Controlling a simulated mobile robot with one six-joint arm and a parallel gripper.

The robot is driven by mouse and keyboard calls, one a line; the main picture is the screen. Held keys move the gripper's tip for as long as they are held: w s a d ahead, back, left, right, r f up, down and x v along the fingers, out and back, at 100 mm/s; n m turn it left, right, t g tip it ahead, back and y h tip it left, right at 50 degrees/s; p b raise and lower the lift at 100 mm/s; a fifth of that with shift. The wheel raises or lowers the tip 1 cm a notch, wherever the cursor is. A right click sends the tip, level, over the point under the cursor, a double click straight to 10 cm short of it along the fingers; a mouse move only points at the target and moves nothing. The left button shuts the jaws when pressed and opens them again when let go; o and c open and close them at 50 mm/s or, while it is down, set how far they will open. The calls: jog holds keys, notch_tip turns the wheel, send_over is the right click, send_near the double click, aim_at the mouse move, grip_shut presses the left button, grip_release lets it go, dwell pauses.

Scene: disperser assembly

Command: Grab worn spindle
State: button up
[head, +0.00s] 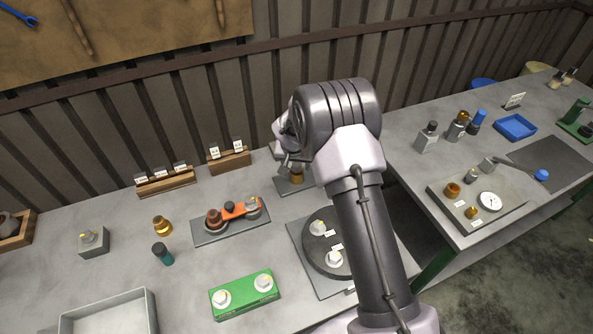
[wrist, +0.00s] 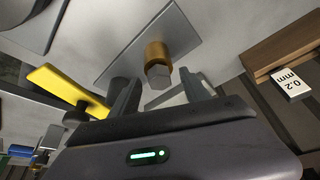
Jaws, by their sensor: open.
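A part with a brass collar and a grey hexagonal end, which I take for the worn spindle (wrist: 157,55), stands on a grey plate (wrist: 128,48) in the wrist view. In the head view its brass body (head: 297,176) shows just below my wrist, at the back of the near bench. My gripper (wrist: 158,92) is open, with one finger on either side of the hexagonal end in the picture. I see no finger touching it. In the head view my arm hides most of the gripper.
A yellow bar (wrist: 62,86) lies left of my fingers in the wrist view. A wooden block with a "0.2 mm" tag (wrist: 290,84) is at the right. In the head view an orange-linked fixture (head: 237,209), a dark round plate (head: 318,245) and a green block (head: 243,296) stand nearby.

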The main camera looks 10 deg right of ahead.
jog(key=shift+r, duration=0.1)
grip_shut()
